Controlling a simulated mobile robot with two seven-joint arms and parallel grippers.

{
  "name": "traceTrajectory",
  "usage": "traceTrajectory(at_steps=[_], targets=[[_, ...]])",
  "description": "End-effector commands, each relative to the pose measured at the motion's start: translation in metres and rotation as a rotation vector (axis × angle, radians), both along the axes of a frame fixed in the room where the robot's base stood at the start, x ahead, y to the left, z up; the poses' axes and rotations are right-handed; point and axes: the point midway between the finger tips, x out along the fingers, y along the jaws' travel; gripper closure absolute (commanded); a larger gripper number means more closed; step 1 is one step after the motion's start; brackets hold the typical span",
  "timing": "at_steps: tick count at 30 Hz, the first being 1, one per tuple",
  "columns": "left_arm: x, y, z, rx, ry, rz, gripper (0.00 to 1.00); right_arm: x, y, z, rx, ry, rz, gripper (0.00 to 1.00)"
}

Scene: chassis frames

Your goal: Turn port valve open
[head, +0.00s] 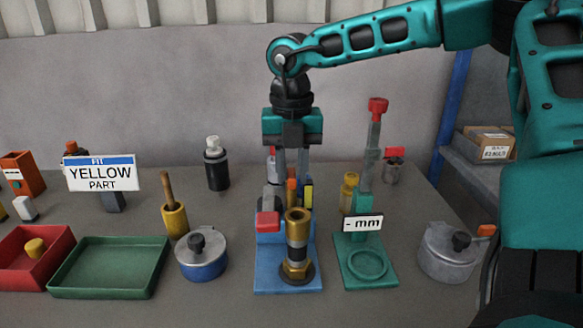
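A blue base plate (268,274) stands at the middle front of the bench. It carries an upright brass fitting (297,228) with a dark band and a hex foot, and a red block (267,222) at its left; this may be the port valve, but no label confirms it. My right gripper (292,185) comes down from above, behind the brass fitting in the picture. Its two fingers are apart, with a gap between them. Small orange, grey and yellow items show around the fingertips, which are partly hidden; I cannot tell if they touch. My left gripper is out of view.
Right of the blue plate stands a green gauge stand (366,250) with a "- mm" sign and red top. Lidded pots stand at left (202,262) and right (447,254). A green tray (110,268) and red tray (62,262) lie at left. A black bottle (217,172) stands behind.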

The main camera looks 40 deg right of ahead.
Motion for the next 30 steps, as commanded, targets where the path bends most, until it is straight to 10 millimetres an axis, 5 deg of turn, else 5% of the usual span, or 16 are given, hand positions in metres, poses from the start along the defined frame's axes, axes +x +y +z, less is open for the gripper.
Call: traceTrajectory(at_steps=[9, 20, 30], targets=[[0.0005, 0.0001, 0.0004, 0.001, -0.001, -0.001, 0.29, 0.0001, -0.0001, 0.0004, 0.0, 0.0, 0.0, 1.0], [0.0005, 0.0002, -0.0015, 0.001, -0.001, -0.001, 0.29, 0.0, -0.0004, -0.0001, -0.001, 0.0, 0.022, 1.0], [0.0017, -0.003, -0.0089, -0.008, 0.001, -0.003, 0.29, -0.0008, -0.0021, -0.0015, -0.002, -0.001, 0.209, 1.0]])
